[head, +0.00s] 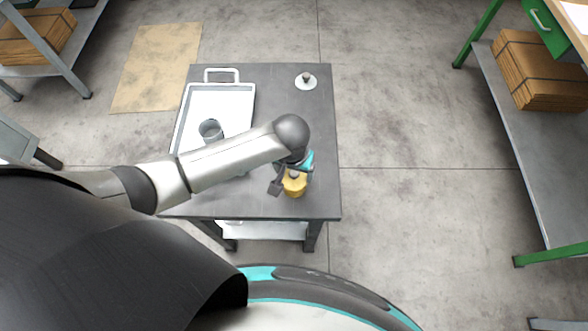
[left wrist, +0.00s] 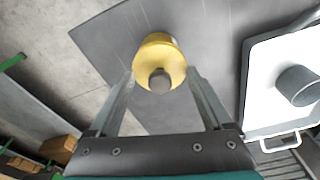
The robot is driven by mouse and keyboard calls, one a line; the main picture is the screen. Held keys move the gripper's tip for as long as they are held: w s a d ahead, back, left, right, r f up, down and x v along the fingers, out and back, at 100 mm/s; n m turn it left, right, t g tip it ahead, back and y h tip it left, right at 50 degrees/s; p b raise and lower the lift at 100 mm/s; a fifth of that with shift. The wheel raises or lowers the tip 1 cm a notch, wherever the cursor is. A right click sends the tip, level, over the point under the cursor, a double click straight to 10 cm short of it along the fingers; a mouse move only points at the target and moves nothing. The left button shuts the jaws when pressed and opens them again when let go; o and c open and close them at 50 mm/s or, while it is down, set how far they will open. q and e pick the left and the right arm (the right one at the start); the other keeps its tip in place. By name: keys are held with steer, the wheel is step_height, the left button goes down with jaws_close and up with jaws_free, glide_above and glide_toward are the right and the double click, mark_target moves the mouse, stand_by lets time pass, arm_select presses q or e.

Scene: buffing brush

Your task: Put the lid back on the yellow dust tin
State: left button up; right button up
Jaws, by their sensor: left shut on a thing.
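The yellow dust tin (head: 295,187) stands near the front right edge of the dark table, partly covered by my gripper in the head view. In the left wrist view, a round yellow lid (left wrist: 150,56) with a grey knob faces the camera, and more yellow shows just behind its rim. I cannot tell whether the lid rests on the tin or is slightly above it. My left gripper (head: 291,178) reaches down over it, its fingers (left wrist: 161,76) shut on the lid's two sides. My right gripper is out of view.
A white tray (head: 237,98) with a handle lies on the left of the table (head: 284,118), with a grey cup (head: 210,130) in it. A white disc with a dark knob (head: 306,82) sits at the back right. The table between them is clear.

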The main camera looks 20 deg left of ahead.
arm_select(q)
steer(key=shift+r+p, duration=0.1)
steer(key=shift+p, duration=0.7)
stand_by(0.6)
steer(key=shift+f+p, duration=0.2)
steer(key=shift+p, duration=0.1)
stand_by(0.9)
steer(key=shift+p, duration=0.35)
stand_by(0.6)
steer(key=o, duration=1.1)
steer(key=shift+r+p, duration=3.55)
steer(key=shift+p, duration=0.6)
